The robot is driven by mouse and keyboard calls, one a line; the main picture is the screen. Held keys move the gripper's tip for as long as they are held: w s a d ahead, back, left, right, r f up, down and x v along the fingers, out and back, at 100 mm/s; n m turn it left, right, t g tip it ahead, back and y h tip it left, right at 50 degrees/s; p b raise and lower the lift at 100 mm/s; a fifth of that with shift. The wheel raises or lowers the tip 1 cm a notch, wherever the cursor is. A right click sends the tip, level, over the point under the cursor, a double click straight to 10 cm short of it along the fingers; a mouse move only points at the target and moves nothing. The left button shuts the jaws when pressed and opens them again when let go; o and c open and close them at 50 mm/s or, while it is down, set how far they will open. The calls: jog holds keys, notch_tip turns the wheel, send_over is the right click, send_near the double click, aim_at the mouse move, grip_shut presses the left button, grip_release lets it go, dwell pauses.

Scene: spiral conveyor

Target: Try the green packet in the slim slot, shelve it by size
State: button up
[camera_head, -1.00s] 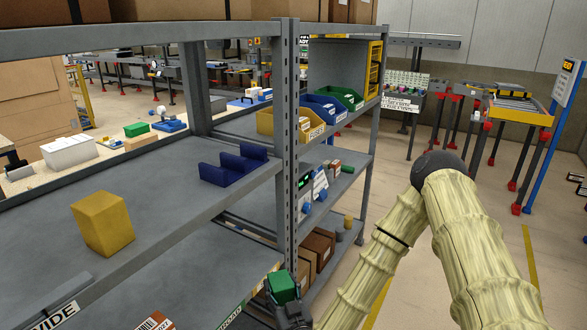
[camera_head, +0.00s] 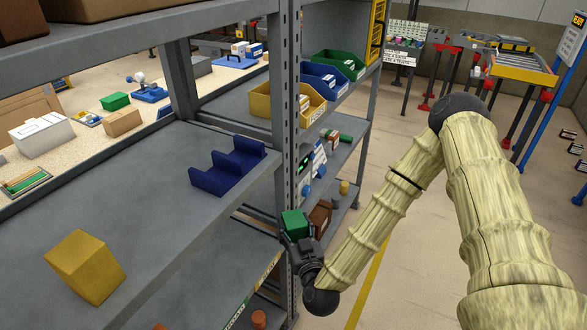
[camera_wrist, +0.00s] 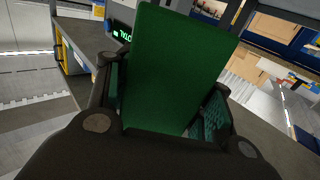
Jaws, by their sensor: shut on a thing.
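The green packet (camera_head: 293,223) is a small green block held in my gripper (camera_head: 298,241), at the shelf's upright post in the head view. In the wrist view the green packet (camera_wrist: 180,70) stands up between the fingers of my gripper (camera_wrist: 165,115). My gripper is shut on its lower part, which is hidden. A dark blue slotted holder (camera_head: 229,168) sits on the upper shelf (camera_head: 150,215), up and to the left of my gripper. I cannot tell which slot is the slim one.
A yellow block (camera_head: 85,265) sits on the upper shelf at the left. The metal post (camera_head: 286,120) stands right beside my gripper. Yellow (camera_head: 283,103), blue (camera_head: 325,76) and green (camera_head: 340,63) bins stand on the rack behind. Bare shelf surrounds the blue holder.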

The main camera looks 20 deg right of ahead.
notch_tip(320, 180, up, 16)
jog(key=p, duration=1.4)
jog(key=shift+s+r, duration=0.15)
jog(key=shift+r, duration=0.05)
jog(key=shift+f, duration=0.1)
